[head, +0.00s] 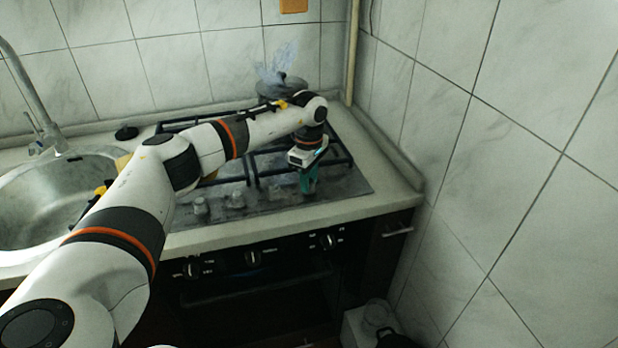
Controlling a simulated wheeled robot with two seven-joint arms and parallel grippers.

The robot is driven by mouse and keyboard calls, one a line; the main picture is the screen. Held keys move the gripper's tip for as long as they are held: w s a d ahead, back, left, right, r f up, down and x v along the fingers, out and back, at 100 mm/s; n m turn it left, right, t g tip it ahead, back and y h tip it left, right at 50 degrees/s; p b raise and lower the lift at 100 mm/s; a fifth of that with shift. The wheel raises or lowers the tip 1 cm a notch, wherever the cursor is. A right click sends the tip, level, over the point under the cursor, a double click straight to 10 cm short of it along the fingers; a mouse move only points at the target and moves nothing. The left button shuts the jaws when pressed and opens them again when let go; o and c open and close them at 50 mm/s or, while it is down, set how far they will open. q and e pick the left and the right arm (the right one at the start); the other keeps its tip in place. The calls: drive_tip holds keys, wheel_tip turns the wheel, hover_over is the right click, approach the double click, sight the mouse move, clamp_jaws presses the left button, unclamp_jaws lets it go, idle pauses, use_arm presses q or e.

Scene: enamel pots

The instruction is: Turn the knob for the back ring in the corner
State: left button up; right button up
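The gas hob (340,184) is set in the pale worktop, with dark grates over its rings. Hob knobs stand along its front edge, one at the left (200,206) and one beside it (236,200). A grey pot (283,87) stands over the back ring in the corner, partly behind my arm, with bluish wisps above it. My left gripper (309,186) points down at the hob's front right, its teal fingers low over the knob row. Any knob there is hidden by the fingers, and I cannot see whether they are closed on one. My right gripper is out of view.
A steel sink (45,205) with a tap (30,90) lies at the left. Tiled walls close the back and right, with a pipe (352,50) in the corner. Below the worktop, the dark oven front has its own knobs (252,258).

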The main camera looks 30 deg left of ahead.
use_arm(q)
drive_tip(key=o, duration=0.4)
drive_tip(key=shift+r, duration=0.1)
wheel_tip(320, 180, up, 12)
drive_tip(key=shift+f+b, duration=0.1)
drive_tip(key=shift+b, duration=0.55)
